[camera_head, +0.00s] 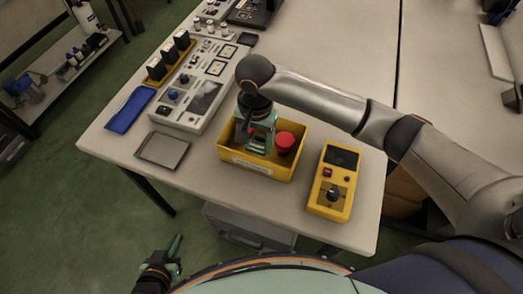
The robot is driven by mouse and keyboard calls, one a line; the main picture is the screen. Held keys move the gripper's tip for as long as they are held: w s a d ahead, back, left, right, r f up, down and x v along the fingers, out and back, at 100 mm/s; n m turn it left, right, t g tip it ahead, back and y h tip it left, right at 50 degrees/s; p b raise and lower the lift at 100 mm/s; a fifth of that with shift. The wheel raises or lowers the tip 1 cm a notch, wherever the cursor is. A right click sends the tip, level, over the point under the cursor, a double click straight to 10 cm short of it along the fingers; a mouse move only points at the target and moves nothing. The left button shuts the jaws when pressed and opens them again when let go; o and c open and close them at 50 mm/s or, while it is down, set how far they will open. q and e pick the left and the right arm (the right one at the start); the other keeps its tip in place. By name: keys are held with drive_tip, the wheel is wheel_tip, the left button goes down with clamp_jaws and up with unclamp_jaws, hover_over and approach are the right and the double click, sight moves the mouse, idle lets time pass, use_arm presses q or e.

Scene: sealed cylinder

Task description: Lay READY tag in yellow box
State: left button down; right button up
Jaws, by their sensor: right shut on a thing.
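The yellow box (237,177) stands near the table's front edge, with a pale label on its front wall. My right gripper (260,148) points down into it, its green fingers inside the walls. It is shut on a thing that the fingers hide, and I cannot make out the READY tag. A red round-topped object (285,141) sits in the box just right of the fingers. Something red also shows left of them. My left gripper (174,246) is low at the bottom left, off the table, away from the box; its finger gap is unclear.
A yellow handheld controller (332,182) lies right of the box. A grey tray (162,150) and a blue flat case (130,110) lie to the left. A control panel (203,88) stands behind. The table right of my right arm is mostly clear.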

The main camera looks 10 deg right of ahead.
sight(257, 156)
drive_tip(key=shift+f, duration=3.1)
drive_tip(key=o, duration=1.3)
drive_tip(key=shift+f, duration=0.1)
wheel_tip(257, 156, up, 12)
drive_tip(key=shift+r, duration=0.15)
